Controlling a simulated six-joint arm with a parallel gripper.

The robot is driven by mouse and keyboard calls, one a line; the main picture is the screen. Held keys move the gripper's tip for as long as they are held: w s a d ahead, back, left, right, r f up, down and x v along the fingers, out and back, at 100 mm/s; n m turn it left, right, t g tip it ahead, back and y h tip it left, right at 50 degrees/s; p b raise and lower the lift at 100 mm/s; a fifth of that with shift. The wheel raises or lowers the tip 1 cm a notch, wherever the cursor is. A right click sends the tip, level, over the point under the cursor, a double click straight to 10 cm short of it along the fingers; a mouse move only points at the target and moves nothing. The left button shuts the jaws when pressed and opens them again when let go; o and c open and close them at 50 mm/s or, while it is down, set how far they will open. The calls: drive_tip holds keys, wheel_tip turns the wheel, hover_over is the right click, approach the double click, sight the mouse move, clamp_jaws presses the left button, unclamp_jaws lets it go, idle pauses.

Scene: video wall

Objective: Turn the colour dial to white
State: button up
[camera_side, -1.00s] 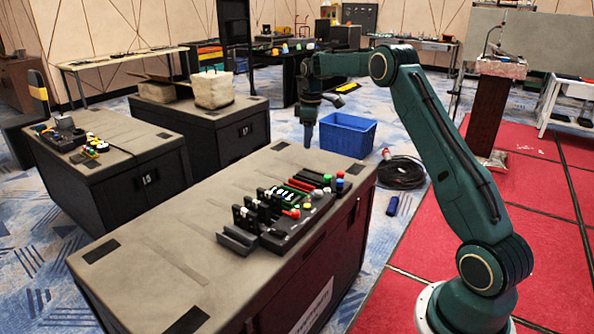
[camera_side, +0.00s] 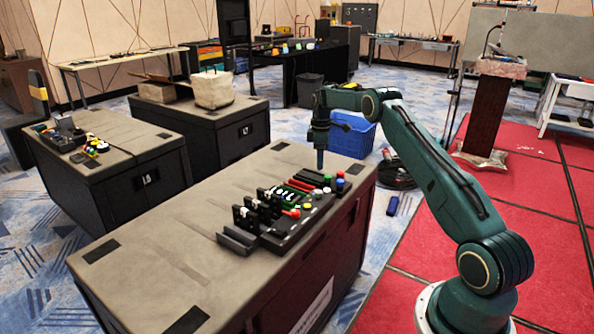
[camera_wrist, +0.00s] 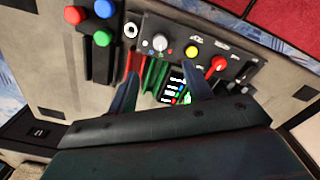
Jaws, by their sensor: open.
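The colour dial (camera_wrist: 160,42) is a round pale grey knob on a dark control panel (camera_wrist: 232,72), near the top middle of the wrist view. Small coloured marks sit by it; where its pointer aims is too small to tell. In the side view, the dial (camera_side: 317,193) is a small grey knob at the panel's right part. My gripper (camera_wrist: 165,78) is open and empty, its two fingers apart and pointing toward the panel. In the side view, my gripper (camera_side: 320,165) hangs down above the far right end of the desk, close to the panel.
A yellow button (camera_wrist: 191,52) and a red-tipped lever (camera_wrist: 217,65) are beside the dial. Red (camera_wrist: 74,15), blue (camera_wrist: 104,8) and green (camera_wrist: 102,38) buttons stand on a separate block. Upright black modules (camera_side: 262,205) are on the panel's left. The desk's left part (camera_side: 170,240) is clear.

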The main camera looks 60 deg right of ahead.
sight(319, 191)
wheel_tip(319, 191, down, 13)
drive_tip(key=shift+r, duration=0.1)
idle(0.5)
drive_tip(key=c, duration=1)
drive_tip(key=shift+o, duration=0.2)
